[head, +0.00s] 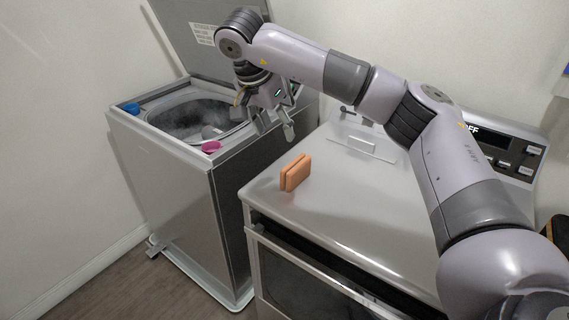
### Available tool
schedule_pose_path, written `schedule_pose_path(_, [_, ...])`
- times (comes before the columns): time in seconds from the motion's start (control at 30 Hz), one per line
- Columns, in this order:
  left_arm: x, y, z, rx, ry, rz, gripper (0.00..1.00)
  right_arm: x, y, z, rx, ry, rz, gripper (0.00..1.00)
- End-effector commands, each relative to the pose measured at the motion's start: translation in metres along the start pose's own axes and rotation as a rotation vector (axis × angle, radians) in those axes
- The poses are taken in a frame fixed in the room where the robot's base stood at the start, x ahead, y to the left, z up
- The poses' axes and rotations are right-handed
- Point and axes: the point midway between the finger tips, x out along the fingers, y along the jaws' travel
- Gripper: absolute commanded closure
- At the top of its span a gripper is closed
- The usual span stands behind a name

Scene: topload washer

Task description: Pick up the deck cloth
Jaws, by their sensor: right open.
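A small pink cloth-like item (211,146) lies on the front right rim of the open topload washer (172,185). A small blue item (131,107) sits on the rim's left corner. I cannot tell for sure which of them is the deck cloth; both are small and lack detail. My right gripper (276,131) is open, with its fingers pointing down and nothing between them. It is to the right of the pink item, apart from it, near the washer's right edge. My left gripper is not in view.
The washer's lid (190,42) stands raised at the back, and its drum (205,116) is open with something greyish inside. A wall is close on the left.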

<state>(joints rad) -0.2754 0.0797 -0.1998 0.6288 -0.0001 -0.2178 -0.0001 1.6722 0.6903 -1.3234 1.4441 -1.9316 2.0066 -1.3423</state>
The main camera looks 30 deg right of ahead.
Motion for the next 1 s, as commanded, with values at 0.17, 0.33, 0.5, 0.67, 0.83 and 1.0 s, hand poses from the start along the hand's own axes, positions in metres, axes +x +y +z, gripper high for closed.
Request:
schedule_pose_path(0.17, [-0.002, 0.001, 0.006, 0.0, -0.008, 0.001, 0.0, 0.025, 0.002, -0.001, -0.002, 0.002, 0.009, 0.48])
schedule_pose_path(0.33, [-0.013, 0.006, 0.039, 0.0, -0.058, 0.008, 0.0, 0.061, 0.002, -0.002, -0.002, 0.002, 0.007, 0.48])
schedule_pose_path(0.5, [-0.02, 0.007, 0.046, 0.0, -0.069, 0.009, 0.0, 0.096, 0.003, -0.002, 0.0, 0.002, 0.007, 0.48])
schedule_pose_path(0.67, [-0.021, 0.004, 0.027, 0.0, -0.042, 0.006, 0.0, 0.116, 0.002, -0.002, -0.001, 0.002, 0.003, 0.48])
schedule_pose_path(0.83, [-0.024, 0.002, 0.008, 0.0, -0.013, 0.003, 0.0, 0.125, 0.003, -0.003, 0.0, 0.002, 0.003, 0.48])
schedule_pose_path(1.0, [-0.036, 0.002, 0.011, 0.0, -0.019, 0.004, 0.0, 0.149, 0.008, -0.008, 0.0, 0.001, 0.006, 0.48])
